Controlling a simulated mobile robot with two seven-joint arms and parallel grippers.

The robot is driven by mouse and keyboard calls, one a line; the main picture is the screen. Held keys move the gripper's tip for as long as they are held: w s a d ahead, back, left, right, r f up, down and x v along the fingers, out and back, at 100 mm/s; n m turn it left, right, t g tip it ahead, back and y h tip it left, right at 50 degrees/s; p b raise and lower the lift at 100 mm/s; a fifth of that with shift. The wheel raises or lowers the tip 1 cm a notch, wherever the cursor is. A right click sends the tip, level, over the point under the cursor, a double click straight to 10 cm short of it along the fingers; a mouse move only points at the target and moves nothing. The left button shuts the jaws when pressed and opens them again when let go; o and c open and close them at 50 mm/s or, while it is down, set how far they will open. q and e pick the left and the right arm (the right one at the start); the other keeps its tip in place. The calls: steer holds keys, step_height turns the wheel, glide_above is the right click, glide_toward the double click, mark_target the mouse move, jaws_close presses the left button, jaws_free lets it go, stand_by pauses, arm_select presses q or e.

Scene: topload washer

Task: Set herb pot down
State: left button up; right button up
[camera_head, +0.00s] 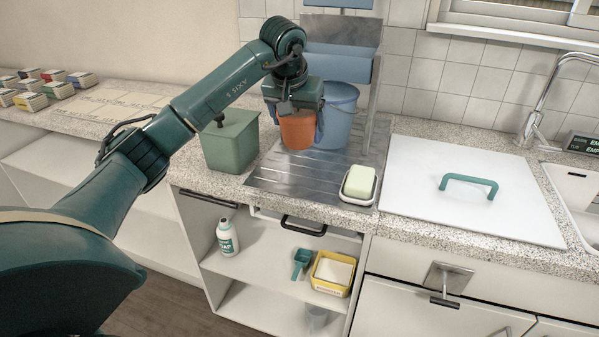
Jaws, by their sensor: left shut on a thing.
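An orange-brown pot (297,131), which I take for the herb pot, is at the back of the grey metal drainboard. My left gripper (294,112) reaches it from above and is shut on it. The fingers and wrist cover its top, so I see no plant. The pot's lower part shows in front of a blue bucket (338,112). I cannot tell if its base touches the metal surface (290,178) or hangs slightly above it. My right gripper is not in view.
A green lidded box (230,140) stands close to the left. A soap dish (357,187) with a pale bar sits at the front right. A white lid with a green handle (469,184) lies further right. The drainboard's front middle is clear.

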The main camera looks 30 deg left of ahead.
arm_select(q)
step_height(320, 180, down, 8)
steer(key=shift+f, duration=0.45)
steer(key=shift+f, duration=0.15)
steer(key=o, duration=1.2)
steer(key=shift+c, duration=0.2)
